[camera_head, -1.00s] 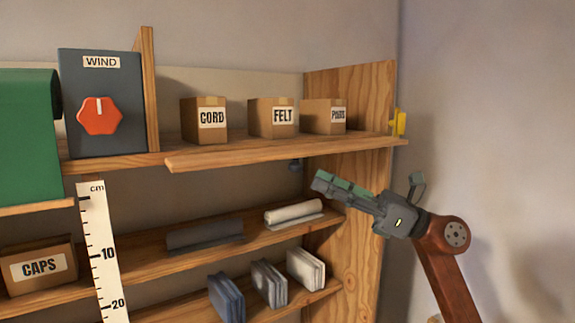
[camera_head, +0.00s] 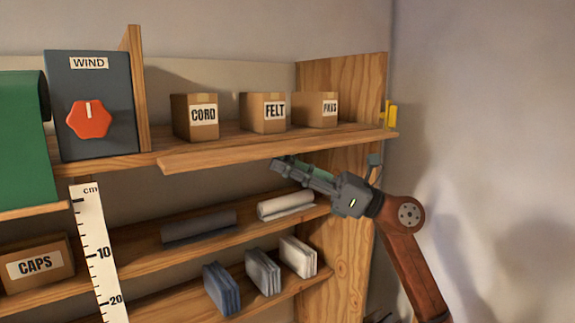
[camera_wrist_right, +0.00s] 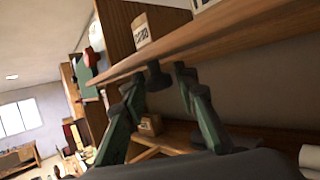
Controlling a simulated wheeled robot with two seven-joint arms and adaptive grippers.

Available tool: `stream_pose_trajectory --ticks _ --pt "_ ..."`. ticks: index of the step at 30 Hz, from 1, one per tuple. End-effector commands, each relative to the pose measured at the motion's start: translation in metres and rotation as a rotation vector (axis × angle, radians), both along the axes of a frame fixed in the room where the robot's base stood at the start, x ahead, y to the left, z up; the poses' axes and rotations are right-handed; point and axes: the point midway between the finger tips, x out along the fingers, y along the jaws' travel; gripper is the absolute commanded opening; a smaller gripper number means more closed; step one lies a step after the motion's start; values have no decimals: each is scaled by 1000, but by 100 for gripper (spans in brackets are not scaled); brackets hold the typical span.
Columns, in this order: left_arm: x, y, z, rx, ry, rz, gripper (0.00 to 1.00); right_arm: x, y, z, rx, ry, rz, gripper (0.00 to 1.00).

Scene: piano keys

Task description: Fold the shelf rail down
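The shelf rail (camera_head: 270,152) is a long wooden strip along the front edge of the upper shelf. It runs nearly level, below the boxes. My right gripper (camera_head: 280,163) is just under the rail in the head view, pointing left. In the right wrist view its two green fingers (camera_wrist_right: 158,90) are spread apart. A dark knob (camera_wrist_right: 158,76) under the shelf edge shows between the fingertips; I cannot tell whether they touch it. The gripper hides the knob in the head view. My left gripper is not in view.
Boxes marked CORD (camera_head: 195,118), FELT (camera_head: 263,113) and a third box (camera_head: 315,110) stand on the upper shelf. A yellow piece (camera_head: 391,115) is at its right end. A pale roll (camera_head: 285,205) lies below. The wall at right is clear.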

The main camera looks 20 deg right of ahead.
Motion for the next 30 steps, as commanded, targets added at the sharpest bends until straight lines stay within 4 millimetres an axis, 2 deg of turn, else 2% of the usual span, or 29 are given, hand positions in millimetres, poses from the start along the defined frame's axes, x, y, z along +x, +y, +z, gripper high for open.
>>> stream_pose_trajectory --ticks 2,11,17,27,30 --pt "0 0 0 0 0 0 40 0 0 0 0 0 0 21" --pt "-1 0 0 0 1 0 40 0 -1 0 0 0 -1 0" --pt "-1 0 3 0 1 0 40 -1 -1 3 -8 16 -3 0" --pt "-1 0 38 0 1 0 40 -8 -4 17 -90 237 -4 0" --pt "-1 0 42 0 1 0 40 -9 -4 17 -102 276 -3 0"
